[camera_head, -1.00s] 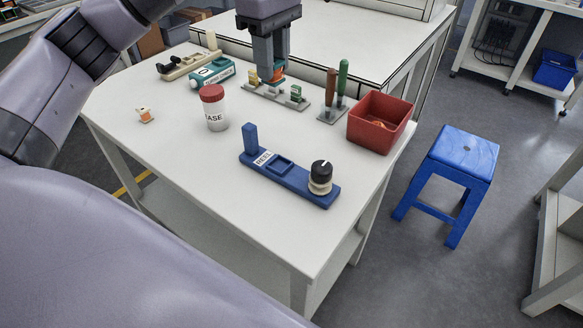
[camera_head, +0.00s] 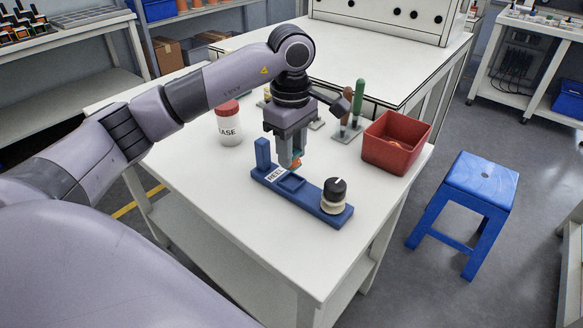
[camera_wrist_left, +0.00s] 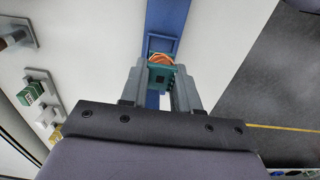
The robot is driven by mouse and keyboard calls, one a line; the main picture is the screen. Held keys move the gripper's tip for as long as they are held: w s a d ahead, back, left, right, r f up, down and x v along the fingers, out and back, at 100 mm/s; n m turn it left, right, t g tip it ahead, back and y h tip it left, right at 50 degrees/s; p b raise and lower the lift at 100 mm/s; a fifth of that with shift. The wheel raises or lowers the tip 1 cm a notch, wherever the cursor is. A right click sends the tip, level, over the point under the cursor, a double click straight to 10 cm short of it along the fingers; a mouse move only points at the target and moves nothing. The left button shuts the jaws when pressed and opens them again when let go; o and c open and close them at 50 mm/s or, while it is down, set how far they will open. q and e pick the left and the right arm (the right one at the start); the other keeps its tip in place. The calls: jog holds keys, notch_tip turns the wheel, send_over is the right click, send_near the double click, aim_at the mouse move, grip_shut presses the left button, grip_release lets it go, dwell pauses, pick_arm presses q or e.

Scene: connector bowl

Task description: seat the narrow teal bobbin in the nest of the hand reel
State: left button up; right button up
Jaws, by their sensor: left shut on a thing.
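My left gripper (camera_head: 290,158) is shut on the narrow teal bobbin (camera_head: 298,154), which carries an orange winding. The bobbin also shows between the fingers in the left wrist view (camera_wrist_left: 160,72). The blue hand reel (camera_head: 312,205) lies on the white table, with an upright post at its left end and a black-topped knob (camera_head: 335,189) at its right end. Its recessed nest (camera_head: 291,183) is beside the REEL label. The gripper holds the bobbin above the reel, near the nest; the exact gap is unclear. My right gripper is not in view.
A white jar (camera_head: 229,128) with a red lid stands behind the reel at left. A red bin (camera_head: 396,144) and a holder with two upright handled tools (camera_head: 357,104) stand behind at right. My left arm hides the table's back left. The front table area is clear.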

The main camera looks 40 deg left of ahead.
pick_arm(q)
jog(key=shift+f, duration=2.3)
jog(key=shift+f, duration=0.2)
jog(key=o, duration=1)
jog(key=shift+r, duration=0.1)
